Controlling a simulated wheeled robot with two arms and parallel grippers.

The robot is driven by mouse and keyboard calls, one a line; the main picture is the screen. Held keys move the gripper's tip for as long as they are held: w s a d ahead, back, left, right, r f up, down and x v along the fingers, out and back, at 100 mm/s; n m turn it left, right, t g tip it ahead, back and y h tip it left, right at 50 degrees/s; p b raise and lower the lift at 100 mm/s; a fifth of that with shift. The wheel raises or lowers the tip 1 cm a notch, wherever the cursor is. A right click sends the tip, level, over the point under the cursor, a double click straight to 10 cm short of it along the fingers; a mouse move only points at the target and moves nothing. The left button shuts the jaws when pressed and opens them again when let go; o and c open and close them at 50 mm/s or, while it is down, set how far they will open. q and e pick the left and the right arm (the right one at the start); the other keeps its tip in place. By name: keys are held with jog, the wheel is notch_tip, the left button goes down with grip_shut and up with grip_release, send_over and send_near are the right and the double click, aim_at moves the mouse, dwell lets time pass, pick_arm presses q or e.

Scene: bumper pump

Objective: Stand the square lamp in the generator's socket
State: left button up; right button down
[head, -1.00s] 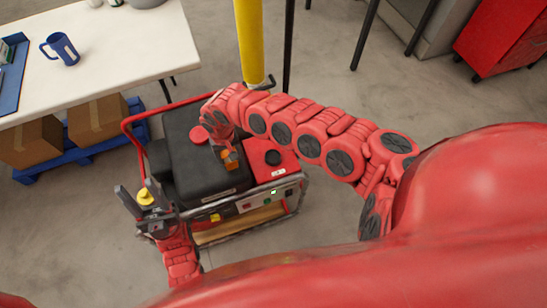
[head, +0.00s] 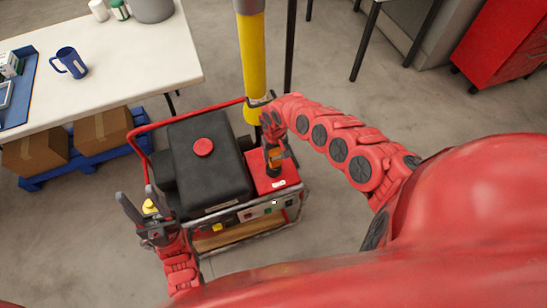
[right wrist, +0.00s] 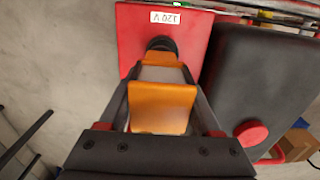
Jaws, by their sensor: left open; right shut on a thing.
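The square lamp, with orange faces around a grey middle (right wrist: 162,108), is between the fingers of my right gripper (head: 275,152), which is shut on it. In the head view the lamp is a small orange patch over the generator's red panel. The black round socket (right wrist: 161,44) on that panel is right beyond the lamp in the right wrist view. The lamp lines up with the socket, but I cannot tell whether it touches or has entered. The generator (head: 211,165) has a black tank with a red cap. My left gripper (head: 138,196) is open and empty at its left side.
A yellow knob-like part (head: 149,207) shows beside my left gripper. A yellow post (head: 252,60) stands behind the generator. The white table (head: 120,60) with a blue mug (head: 72,62) is at back left, over boxes on a blue pallet (head: 105,150).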

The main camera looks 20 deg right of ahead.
jog(key=f, duration=0.2)
jog(key=shift+a+f, duration=0.3)
jog(key=shift+f, duration=0.05)
jog(key=shift+d+f, duration=0.1)
jog(key=shift+f, duration=0.15)
jog(key=shift+f, duration=0.1)
jog(key=shift+c, duration=0.4)
grip_release()
